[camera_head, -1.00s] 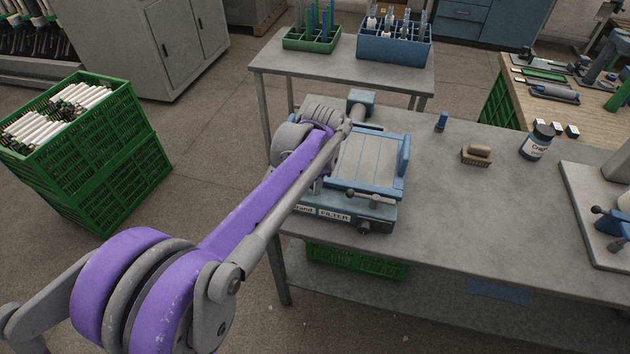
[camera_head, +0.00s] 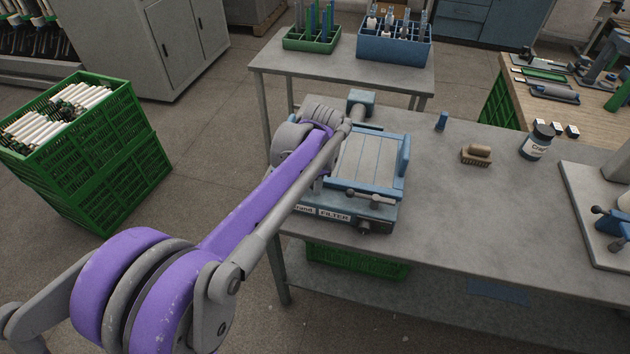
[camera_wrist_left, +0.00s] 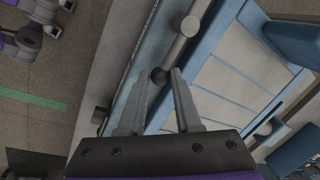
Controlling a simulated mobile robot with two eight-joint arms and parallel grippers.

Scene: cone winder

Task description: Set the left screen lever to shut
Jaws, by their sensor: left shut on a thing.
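The blue and grey screen unit (camera_head: 366,160) sits at the left end of the grey bench. My purple left arm reaches over its left side and hides the left lever and my gripper in the head view. In the left wrist view my left gripper (camera_wrist_left: 159,84) is shut on a lever (camera_wrist_left: 174,53), its fingers either side of the dark ball knob (camera_wrist_left: 158,75). The lever's bar runs up and right from the knob to a light pivot. Another lever (camera_head: 362,195) shows at the unit's front right, apart from my gripper. My right gripper is not in view.
A brush (camera_head: 477,154), a small blue piece (camera_head: 441,121) and a labelled jar (camera_head: 537,140) stand on the bench (camera_head: 450,220) to the right. A blue divided crate (camera_head: 394,48) stands on the table behind. Stacked green crates (camera_head: 110,175) stand on the floor at left.

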